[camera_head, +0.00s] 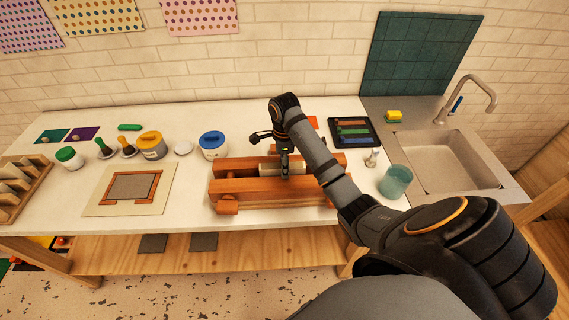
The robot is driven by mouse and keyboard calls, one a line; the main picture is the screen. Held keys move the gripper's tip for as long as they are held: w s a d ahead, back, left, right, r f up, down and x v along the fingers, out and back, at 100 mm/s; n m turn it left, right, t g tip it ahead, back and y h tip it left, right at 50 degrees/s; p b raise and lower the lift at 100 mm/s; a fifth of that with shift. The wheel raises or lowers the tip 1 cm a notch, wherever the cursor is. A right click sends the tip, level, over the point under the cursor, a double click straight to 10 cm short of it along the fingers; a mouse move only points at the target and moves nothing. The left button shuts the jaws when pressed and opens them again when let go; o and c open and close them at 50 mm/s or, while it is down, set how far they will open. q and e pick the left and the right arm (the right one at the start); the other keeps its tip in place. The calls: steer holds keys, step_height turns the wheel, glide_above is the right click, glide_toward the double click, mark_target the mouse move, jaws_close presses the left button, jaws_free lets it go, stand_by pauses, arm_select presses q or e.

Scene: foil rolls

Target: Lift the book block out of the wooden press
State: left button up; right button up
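The wooden press (235,186) stands on the white table in the middle, with two reddish-brown beams running left to right. The pale book block (268,169) shows between the beams, low in the press; part of it is hidden by my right arm and gripper. My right gripper (285,168) points down over the press, at the book block. A dark finger shows against the block, but it is too small to tell whether the fingers are closed on it. My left gripper is out of view.
A blue-lidded jar (213,146) stands close behind the press on the left. A framed board (103,191) lies further left. A dark tray (355,133), a teal cup (396,181) and a sink (450,160) are to the right.

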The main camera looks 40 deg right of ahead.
jaws_close()
steer(key=shift+r, duration=0.1)
steer(key=shift+s+a+r+p, duration=0.1)
steer(key=shift+r+p, duration=0.1)
steer(key=shift+p, duration=0.9)
jaws_free()
stand_by(0.4)
steer(key=shift+f, duration=0.1)
